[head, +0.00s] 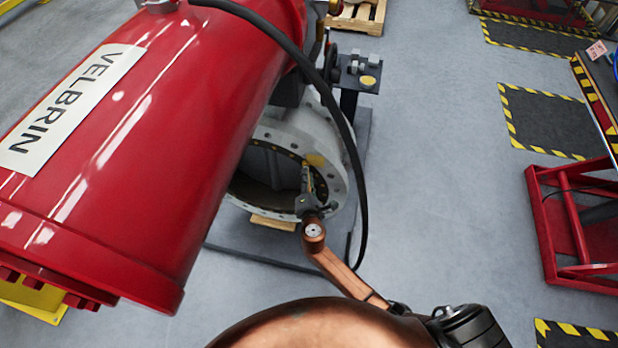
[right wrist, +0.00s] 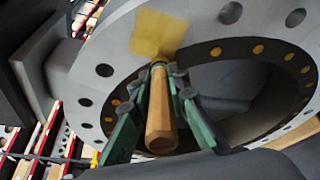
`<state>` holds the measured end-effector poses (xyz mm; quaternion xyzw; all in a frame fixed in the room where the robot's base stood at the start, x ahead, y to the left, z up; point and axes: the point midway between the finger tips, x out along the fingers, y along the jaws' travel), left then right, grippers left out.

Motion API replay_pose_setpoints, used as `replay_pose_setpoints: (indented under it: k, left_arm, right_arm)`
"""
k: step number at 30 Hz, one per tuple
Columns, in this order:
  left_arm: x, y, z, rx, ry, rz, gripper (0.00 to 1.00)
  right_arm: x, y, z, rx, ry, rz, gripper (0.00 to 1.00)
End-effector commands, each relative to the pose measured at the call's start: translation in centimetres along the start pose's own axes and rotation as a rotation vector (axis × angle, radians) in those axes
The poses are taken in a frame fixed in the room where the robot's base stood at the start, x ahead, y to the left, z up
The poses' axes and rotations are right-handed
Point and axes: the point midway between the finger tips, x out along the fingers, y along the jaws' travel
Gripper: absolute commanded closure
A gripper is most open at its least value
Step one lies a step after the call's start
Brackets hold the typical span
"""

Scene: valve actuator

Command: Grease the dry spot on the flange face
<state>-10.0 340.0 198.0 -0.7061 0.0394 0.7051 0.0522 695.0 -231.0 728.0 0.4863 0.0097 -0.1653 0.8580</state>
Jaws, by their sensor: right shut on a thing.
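The grey flange (head: 338,170) with bolt holes stands upright below the red actuator; its face (right wrist: 80,85) fills much of the right wrist view. A yellow patch (right wrist: 157,33) lies on the flange face, and it also shows in the head view (head: 316,160). My right gripper (head: 308,192) is shut on a wooden-handled tool (right wrist: 160,115), which looks like a brush. The tool's far end points at the lower edge of the patch; I cannot tell whether it touches. The gripper hides part of the tool. My left gripper is not in view.
The large red actuator (head: 150,120) marked VELBRIN fills the left. A black hose (head: 350,150) hangs close beside the flange. A small dark shelf (head: 352,72) holds grey blocks and a yellow disc (head: 368,80). A red-framed bench (head: 580,215) stands right, with clear floor between.

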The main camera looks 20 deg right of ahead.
Motion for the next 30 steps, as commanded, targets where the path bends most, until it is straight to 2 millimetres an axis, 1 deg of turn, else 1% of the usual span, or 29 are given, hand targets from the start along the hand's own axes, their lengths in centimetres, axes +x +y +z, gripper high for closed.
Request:
replay_pose_setpoints:
  k: [5, 18, 21, 30]
  left_arm:
    - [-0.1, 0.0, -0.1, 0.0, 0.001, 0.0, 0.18]
    - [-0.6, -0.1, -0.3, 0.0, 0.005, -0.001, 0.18]
    - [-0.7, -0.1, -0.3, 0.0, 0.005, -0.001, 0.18]
    - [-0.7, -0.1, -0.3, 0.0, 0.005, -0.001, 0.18]
  right_arm:
    - [-0.7, 0.0, -0.2, 0.0, -0.001, 0.0, 1.0]
    - [-4.7, 0.1, -1.7, 0.0, 0.0, -0.001, 1.0]
    - [-5.3, 0.2, -1.9, 0.0, 0.0, 0.0, 1.0]
    - [-5.6, 0.1, -2.0, 0.0, -0.001, 0.0, 1.0]
